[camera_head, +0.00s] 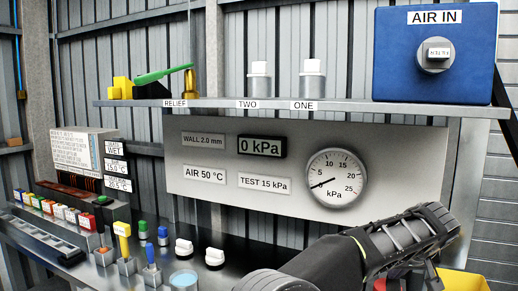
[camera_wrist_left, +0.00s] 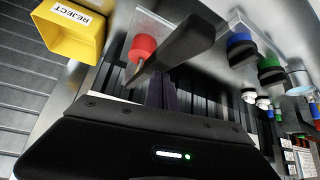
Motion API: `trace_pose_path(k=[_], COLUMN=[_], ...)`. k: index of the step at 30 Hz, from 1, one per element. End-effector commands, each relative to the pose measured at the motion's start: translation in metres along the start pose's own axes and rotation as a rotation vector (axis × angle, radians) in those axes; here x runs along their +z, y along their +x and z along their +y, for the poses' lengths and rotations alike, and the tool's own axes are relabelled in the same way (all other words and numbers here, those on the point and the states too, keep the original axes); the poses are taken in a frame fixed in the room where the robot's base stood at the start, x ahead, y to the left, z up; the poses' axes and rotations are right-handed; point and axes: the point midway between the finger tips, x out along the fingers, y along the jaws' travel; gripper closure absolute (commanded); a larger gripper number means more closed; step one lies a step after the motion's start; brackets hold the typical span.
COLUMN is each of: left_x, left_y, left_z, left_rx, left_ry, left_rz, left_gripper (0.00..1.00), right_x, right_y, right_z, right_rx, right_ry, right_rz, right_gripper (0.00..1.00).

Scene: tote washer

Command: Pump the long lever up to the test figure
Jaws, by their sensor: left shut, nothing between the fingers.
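The round gauge (camera_head: 336,178) has its needle near 0, and the display (camera_head: 262,146) reads 0 kPa. A label (camera_head: 265,182) reads TEST 15 kPa. A long dark bar (camera_wrist_left: 185,45), possibly the lever, slants past a red knob (camera_wrist_left: 143,47) in the left wrist view. My left gripper (camera_wrist_left: 162,92) is shut and empty just below the bar; I cannot tell whether they touch. In the head view my left arm fills the lower right, and its fingertips are hidden. A green lever (camera_head: 163,73) on a brass valve sits above the RELIEF label. My right gripper is not in view.
The shelf (camera_head: 225,103) carries two white-capped fittings and the blue AIR IN box (camera_head: 400,75). Coloured knobs and small blocks line the bench at left. A yellow REJECT bin (camera_wrist_left: 75,35) is near my left gripper; its yellow shows at the head view's lower right.

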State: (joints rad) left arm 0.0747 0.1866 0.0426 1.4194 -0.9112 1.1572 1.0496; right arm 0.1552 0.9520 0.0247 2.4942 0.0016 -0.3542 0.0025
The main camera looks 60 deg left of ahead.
Motion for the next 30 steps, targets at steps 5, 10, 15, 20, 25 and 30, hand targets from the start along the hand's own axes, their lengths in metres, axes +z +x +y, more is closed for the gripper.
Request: trace_pose_path(k=[5, 10, 15, 20, 25, 30], left_x=[0.0, 0.001, 0.007, 0.013, 0.019, 0.026], left_y=[0.0, 0.002, 0.009, 0.017, 0.026, 0.034], left_z=[0.0, 0.0, 0.0, 0.0, 0.0, 0.0], left_rx=[0.0, 0.0, 0.0, 0.0, -0.001, -0.001], left_ry=[0.0, 0.0, 0.0, 0.0, 0.001, 0.001], left_rz=[0.0, 0.0, 0.0, 0.0, -0.001, -0.001], left_gripper=[1.0, 1.0, 1.0, 1.0, 1.0, 1.0], right_x=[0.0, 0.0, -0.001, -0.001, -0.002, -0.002], right_y=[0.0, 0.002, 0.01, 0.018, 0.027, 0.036], right_z=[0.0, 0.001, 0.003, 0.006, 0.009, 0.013], right_rx=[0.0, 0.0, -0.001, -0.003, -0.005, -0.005], right_ry=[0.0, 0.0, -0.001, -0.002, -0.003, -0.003], right_rz=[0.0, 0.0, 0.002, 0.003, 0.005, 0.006], right_gripper=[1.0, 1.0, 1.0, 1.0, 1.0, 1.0])
